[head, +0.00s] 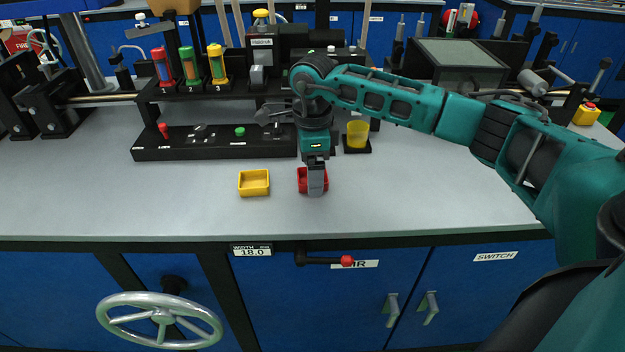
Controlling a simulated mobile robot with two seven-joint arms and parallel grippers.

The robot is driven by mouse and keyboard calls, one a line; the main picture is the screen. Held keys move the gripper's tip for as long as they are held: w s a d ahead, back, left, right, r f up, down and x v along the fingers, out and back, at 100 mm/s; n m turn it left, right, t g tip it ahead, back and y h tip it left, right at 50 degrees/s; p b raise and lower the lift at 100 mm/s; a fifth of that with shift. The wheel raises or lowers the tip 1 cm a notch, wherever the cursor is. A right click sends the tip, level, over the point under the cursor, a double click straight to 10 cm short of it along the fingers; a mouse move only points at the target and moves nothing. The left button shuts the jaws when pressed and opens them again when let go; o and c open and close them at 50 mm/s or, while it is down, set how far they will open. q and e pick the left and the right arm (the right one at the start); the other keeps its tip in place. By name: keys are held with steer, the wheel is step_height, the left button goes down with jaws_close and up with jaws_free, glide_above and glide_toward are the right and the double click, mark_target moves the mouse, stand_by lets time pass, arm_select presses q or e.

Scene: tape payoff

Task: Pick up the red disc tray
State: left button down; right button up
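The red disc tray (303,181) is a small open-topped red box on the grey bench top, near the middle. My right gripper (317,182) comes down over it from above, and a grey finger covers the tray's middle. The gripper is seen edge-on, so I cannot tell whether its fingers are open or closed on the tray. The tray appears to rest on the bench, with no clear gap below it. My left gripper is not in view.
A yellow tray (254,183) sits just left of the red one. Behind are a black labelled base (210,148) and a yellow cup (357,134). A red-tipped crank (346,261) and a handwheel (160,320) are on the bench front. The bench's left front is clear.

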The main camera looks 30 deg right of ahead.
steer(key=shift+f, duration=0.2)
steer(key=c, duration=1.1)
steer(key=shift+r, duration=0.1)
steer(key=shift+c, duration=0.2)
